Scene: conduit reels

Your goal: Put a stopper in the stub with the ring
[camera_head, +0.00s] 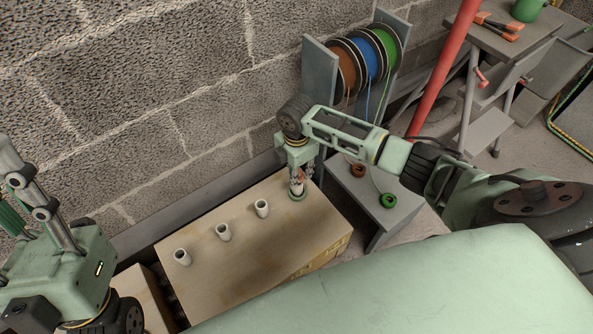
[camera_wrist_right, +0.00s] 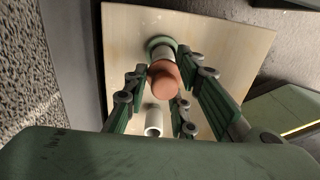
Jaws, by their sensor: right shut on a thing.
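The wooden box (camera_head: 236,262) carries a row of white stubs, with three plain ones such as the middle stub (camera_head: 222,232). The stub with the green ring (camera_head: 297,196) around its base is at the right end; the ring also shows in the right wrist view (camera_wrist_right: 161,43). My right gripper (camera_head: 297,176) points down over this stub, shut on an orange-brown stopper (camera_wrist_right: 165,79). The stopper lines up with the ringed stub and covers part of it; I cannot tell whether it is inside. My left gripper (camera_head: 22,190) is at the far left, its fingers partly cut off.
A grey low table (camera_head: 372,226) with small brown (camera_head: 357,170) and green (camera_head: 388,200) round pieces stands right of the box. A rack of cable reels (camera_head: 369,57) is behind it. A red pole (camera_head: 440,75) rises farther right. A plain stub (camera_wrist_right: 153,121) stands near the gripper.

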